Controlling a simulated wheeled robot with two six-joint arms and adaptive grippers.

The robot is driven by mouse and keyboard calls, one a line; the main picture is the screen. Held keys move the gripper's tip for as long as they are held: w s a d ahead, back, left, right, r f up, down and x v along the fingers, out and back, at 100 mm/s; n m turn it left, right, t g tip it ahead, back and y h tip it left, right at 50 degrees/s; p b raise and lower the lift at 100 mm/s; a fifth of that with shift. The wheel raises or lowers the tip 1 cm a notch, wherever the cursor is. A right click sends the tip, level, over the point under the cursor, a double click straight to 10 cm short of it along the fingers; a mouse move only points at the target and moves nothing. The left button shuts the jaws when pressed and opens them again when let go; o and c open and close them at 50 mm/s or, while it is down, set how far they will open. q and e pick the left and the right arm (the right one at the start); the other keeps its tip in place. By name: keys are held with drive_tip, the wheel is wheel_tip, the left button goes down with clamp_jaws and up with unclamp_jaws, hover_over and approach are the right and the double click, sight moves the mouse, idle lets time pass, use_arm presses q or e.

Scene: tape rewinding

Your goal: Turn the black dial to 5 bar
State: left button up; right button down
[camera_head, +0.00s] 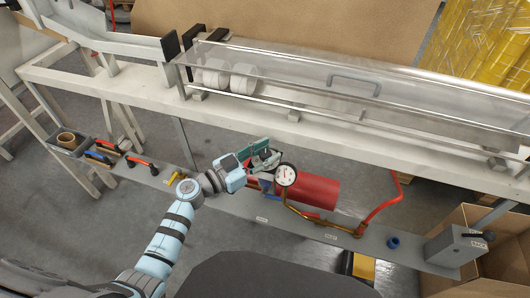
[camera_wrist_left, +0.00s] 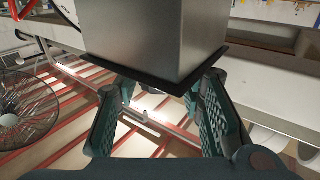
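The round white pressure gauge (camera_head: 286,174) faces up beside a red cylinder (camera_head: 318,191) on the low grey beam. My left gripper (camera_head: 265,156) is just up and left of the gauge, with its green fingers spread apart. I cannot make out the black dial; the gripper covers the area beside the gauge. I cannot read the gauge's needle. My right gripper is out of view.
A white frame rail (camera_head: 110,93) with a clear cover (camera_head: 310,75) runs behind the gripper. A copper pipe (camera_head: 315,217) and a red pipe (camera_head: 382,205) lie to the right. Hand tools (camera_head: 140,161) lie left. A grey box (camera_head: 457,246) stands right.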

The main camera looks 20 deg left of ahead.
use_arm(q)
clamp_jaws()
drive_tip(key=shift+m+g+h, duration=0.4)
drive_tip(key=shift+h, duration=0.1)
drive_tip(key=shift+m+g+h, duration=0.6)
drive_tip(key=shift+g, duration=0.1)
drive_tip(key=shift+f+m+g+h+b, duration=0.15)
drive_tip(key=shift+m+g+h+b, duration=0.45)
drive_tip(key=shift+m+g+b, duration=0.25)
drive_tip(key=m+g+h+b, duration=0.1)
drive_tip(key=m+g+b, duration=0.1)
drive_tip(key=g+b, duration=0.1)
drive_tip(key=m+g+h+b, duration=0.1)
drive_tip(key=m+g+b, duration=0.1)
drive_tip(key=g+b, duration=0.2)
drive_tip(key=shift+f+m+h+b, duration=0.15)
drive_tip(key=shift+m+h+b, duration=0.25)
drive_tip(key=shift+b, duration=0.65)
drive_tip(key=shift+m+g+b, duration=0.25)
drive_tip(key=shift+g+b, duration=0.35)
drive_tip(key=shift+g, duration=0.05)
drive_tip(key=shift+r, duration=0.2)
